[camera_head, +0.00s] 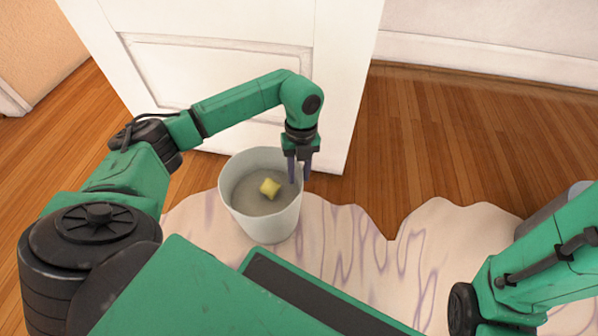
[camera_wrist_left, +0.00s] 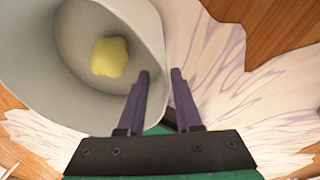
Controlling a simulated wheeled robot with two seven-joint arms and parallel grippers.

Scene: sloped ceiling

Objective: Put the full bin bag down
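A pale grey, open-topped bin (camera_head: 268,222) stands upright on the rug, with a small yellow lump (camera_head: 270,187) inside it. I cannot make out a separate bin bag. My left gripper (camera_head: 299,178) points down at the bin's right rim. In the left wrist view, the bin (camera_wrist_left: 35,75) fills the upper left, with the yellow lump (camera_wrist_left: 110,57) at its bottom. The left gripper (camera_wrist_left: 160,75) has one finger over the inside and the other outside the rim, with a visible gap between them. My right gripper is out of view.
A pale rug (camera_head: 345,235) with a wavy edge lies under the bin on the wooden floor (camera_head: 450,140). A white panelled door (camera_head: 225,60) stands close behind the bin. A grey rounded thing (camera_head: 548,212) is partly hidden by my right arm. Floor at the back right is clear.

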